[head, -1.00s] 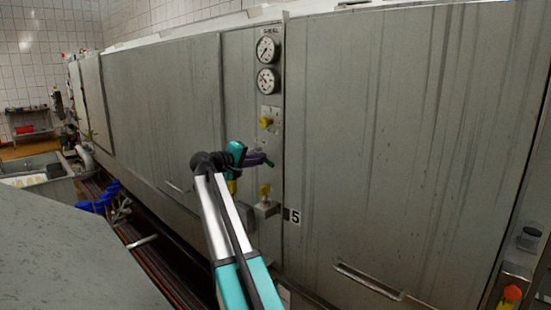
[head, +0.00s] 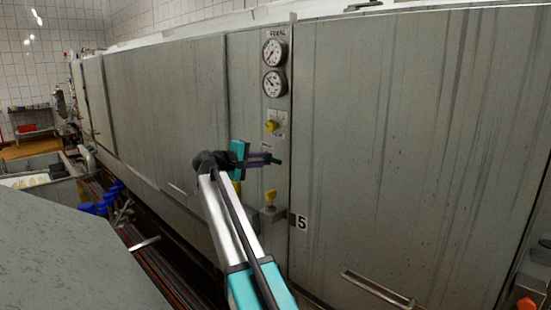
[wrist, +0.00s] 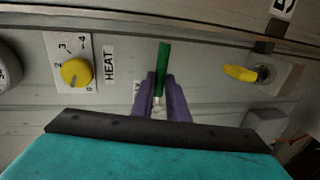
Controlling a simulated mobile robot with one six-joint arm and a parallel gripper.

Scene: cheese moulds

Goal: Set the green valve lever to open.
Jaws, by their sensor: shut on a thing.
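The green valve lever (wrist: 163,68) sticks out past my fingertips in the wrist view, pointing to the top of the picture. In the head view its green end (head: 279,161) points right, close to level, on the grey panel. My gripper (wrist: 160,92) has two purple fingers shut on the lever, one on each side. In the head view my gripper (head: 268,159) reaches the panel from the left, below the yellow heat knob. A pale fitting shows between the fingers at the lever's base. The lever's pivot and part of its label are hidden by the fingers.
A yellow HEAT knob (wrist: 76,73) sits on a numbered plate beside the lever. A yellow-handled tap (wrist: 240,73) is on the other side, below the lever in the head view. Two round gauges (head: 274,68) are above. A "5" plate (head: 301,222) is lower right.

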